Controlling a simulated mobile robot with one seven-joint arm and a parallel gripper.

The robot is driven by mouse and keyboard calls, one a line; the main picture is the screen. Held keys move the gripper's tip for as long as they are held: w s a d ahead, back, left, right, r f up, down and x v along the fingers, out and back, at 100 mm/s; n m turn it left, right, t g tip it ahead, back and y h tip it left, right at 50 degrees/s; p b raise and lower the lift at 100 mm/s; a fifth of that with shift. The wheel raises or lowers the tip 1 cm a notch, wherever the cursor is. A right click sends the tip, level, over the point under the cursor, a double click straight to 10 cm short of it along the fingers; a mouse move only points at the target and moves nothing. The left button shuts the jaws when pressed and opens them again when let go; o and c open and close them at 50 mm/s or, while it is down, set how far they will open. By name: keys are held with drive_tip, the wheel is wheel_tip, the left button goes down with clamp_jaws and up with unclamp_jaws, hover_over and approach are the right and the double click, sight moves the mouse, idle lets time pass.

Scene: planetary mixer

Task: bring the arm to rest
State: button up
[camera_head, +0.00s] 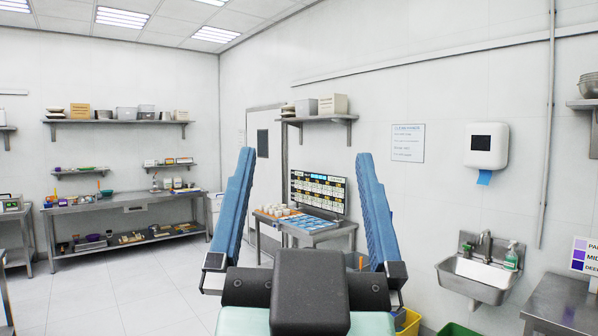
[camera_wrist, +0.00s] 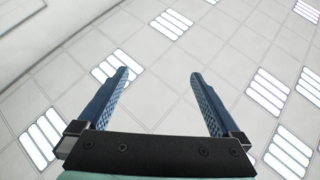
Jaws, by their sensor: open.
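My gripper (camera_head: 303,165) is raised in front of the head camera, its two blue ribbed fingers pointing up and spread wide apart. Nothing is between the fingers. In the wrist view my gripper (camera_wrist: 158,75) is also open and empty, with only the ceiling and its light panels behind it. No mixer can be made out in either view.
A steel table (camera_head: 325,236) with cups, blue items and a screen (camera_head: 318,192) stands beyond the gripper. A long steel bench (camera_head: 125,203) is at the back left. A hand sink (camera_head: 476,277) and a steel counter (camera_head: 565,305) are at the right. Floor (camera_head: 130,285) at the left is clear.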

drive_tip(key=shift+n+t, duration=0.6)
drive_tip(key=shift+t, duration=0.3)
drive_tip(key=s+r, duration=0.3)
drive_tip(key=r, duration=0.1)
drive_tip(key=shift+s+a, duration=0.3)
drive_tip(key=shift+s, duration=0.1)
